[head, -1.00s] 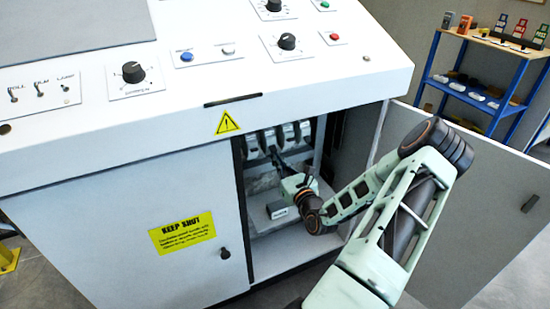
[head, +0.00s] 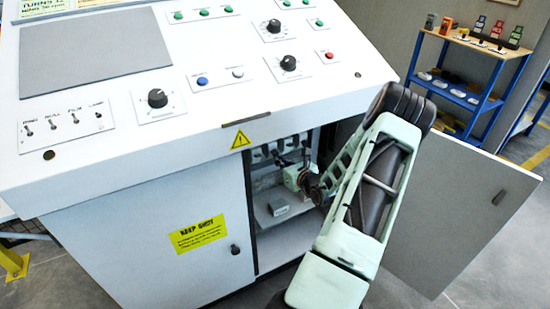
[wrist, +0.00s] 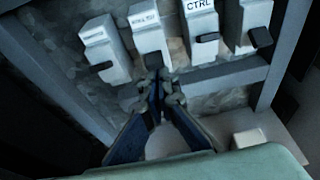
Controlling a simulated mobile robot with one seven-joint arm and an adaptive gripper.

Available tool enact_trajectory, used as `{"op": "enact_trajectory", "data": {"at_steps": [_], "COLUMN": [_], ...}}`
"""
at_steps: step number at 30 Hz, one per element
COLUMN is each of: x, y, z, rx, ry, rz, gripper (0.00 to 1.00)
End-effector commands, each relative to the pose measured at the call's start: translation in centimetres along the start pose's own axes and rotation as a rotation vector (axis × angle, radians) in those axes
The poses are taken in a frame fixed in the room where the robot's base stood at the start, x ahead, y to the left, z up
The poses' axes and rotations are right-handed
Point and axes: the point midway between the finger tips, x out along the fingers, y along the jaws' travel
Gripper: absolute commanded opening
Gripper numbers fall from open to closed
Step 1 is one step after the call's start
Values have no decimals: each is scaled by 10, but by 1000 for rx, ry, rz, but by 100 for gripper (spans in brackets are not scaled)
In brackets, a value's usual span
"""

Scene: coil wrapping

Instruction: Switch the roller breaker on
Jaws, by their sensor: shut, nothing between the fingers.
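A row of white breakers with black levers sits inside the open cabinet. In the wrist view the far left breaker (wrist: 104,46) has a label too small to read. The second breaker (wrist: 149,30) has a blurred label, and its lever (wrist: 153,61) is partly behind my fingertips. I cannot tell which one is the roller breaker. The third breaker (wrist: 200,25) reads CTRL. My gripper (wrist: 160,88) is shut and empty, just below the second breaker; whether it touches the lever is unclear. In the head view my gripper (head: 290,167) is inside the cabinet, partly hidden.
A fourth breaker (wrist: 247,22) stands right of CTRL. The cabinet's open door (head: 455,215) is right of my arm; the shut door (head: 150,235) carries a KEEP SHUT sign. The control panel (head: 200,90) overhangs the opening. A small labelled box (head: 278,210) sits lower inside.

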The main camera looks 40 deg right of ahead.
Motion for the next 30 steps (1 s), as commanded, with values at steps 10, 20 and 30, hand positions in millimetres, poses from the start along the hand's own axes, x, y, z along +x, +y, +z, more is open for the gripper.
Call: {"op": "enact_trajectory", "data": {"at_steps": [10,20,30], "x": [0,-3,-5], "y": [-7,-6,-7], "z": [6,16,23], "rx": [-1,-3,-2], "ry": [60,60,57], "rz": [0,1,1], "gripper": [0,0,0]}}
